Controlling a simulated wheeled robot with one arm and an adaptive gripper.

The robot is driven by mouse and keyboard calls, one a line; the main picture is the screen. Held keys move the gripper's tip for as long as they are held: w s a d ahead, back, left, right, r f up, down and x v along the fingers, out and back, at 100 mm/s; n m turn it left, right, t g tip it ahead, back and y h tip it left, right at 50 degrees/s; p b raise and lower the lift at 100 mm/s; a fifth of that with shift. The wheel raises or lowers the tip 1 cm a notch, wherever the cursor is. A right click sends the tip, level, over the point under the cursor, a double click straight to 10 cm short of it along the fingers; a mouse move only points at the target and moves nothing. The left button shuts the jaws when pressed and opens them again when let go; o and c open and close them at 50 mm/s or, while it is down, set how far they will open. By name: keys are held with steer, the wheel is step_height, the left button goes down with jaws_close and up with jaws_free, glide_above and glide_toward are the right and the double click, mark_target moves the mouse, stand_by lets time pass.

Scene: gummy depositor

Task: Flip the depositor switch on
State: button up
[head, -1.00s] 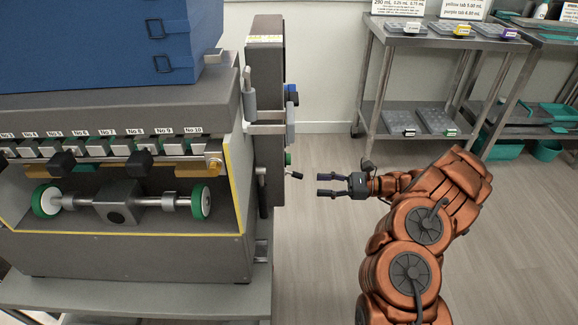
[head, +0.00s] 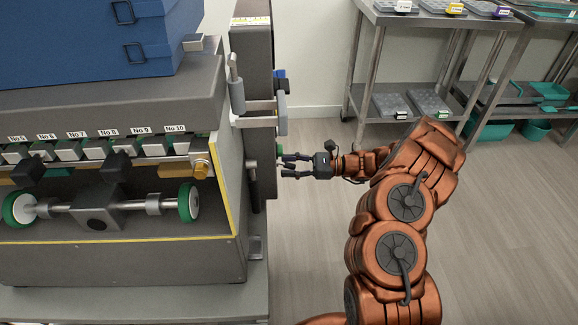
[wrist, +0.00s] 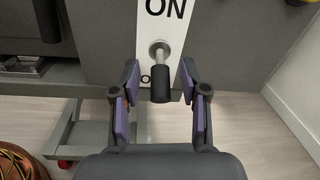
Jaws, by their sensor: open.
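The depositor (head: 120,262) is a grey machine filling the left of the head view. In the wrist view its switch (wrist: 160,85) is a metal lever with a black tip on a white plate (wrist: 163,30) marked ON at the top. The lever points down toward the plate's lower end, where lettering is partly hidden. My gripper (wrist: 161,96) is open, with its two purple-padded fingers on either side of the black tip, and no contact is clear. In the head view my gripper (head: 282,165) is at the machine's right side, where the switch is mostly hidden.
A metal shelf rack (head: 420,20) with trays stands at the back right, with teal bins (head: 490,130) near it. A bracket with a handle (head: 237,85) juts from the machine above my gripper.

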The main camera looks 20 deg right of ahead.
mark_target(289, 164)
steer(key=shift+a, duration=0.1)
jaws_close()
stand_by(0.3)
steer(key=shift+r, duration=0.1)
steer(key=shift+r+h+p, duration=0.3)
steer(key=shift+h+p, duration=0.2)
steer(key=shift+p, duration=0.4)
steer(key=r+g+h+p, duration=0.1)
steer(key=h+p, duration=0.2)
steer(key=p, duration=0.1)
steer(key=shift+r, duration=0.2)
steer(key=h+p, duration=0.2)
steer(key=p, duration=0.1)
steer(key=r+g+h+p, duration=0.1)
steer(key=h+p, duration=0.1)
steer(key=p, duration=0.1)
steer(key=shift+r+n+p, duration=0.1)
steer(key=shift+n+p, duration=0.2)
steer(key=shift+h+p, duration=0.85)
steer(key=shift+h, duration=0.05)
